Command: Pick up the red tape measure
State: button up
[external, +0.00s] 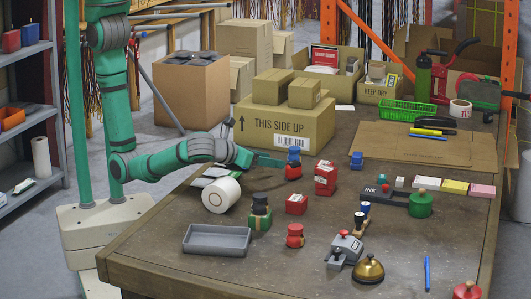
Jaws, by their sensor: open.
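A small rounded red item (295,236) that looks like the red tape measure sits on the workbench, right of the grey tray. Another red item (293,173) of similar size stands farther back, with a blue one (293,155) on top of it. They are too small for me to be sure which is the tape measure. My green arm reaches in from the left, and my gripper (272,161) is open, low over the bench. Its tips are just left of the red-and-blue stack. I cannot tell whether they touch it.
Red boxes (326,177) stand right of the stack, and another red box (296,204) lies in front. A white roll (221,195), a grey tray (217,240) and a black-and-green stack (260,212) are nearer left. A cardboard box (287,122) stands behind my gripper.

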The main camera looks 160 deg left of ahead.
aim_at(291, 163)
jog(key=x, duration=0.4)
jog(key=shift+a+f, duration=0.15)
jog(key=shift+a, duration=0.1)
jog(key=shift+w+x, duration=0.15)
jog(key=shift+x, duration=1.25)
jog(key=shift+w+x, duration=0.15)
jog(key=shift+x, duration=1.3)
jog(key=shift+c, duration=0.4)
grip_shut()
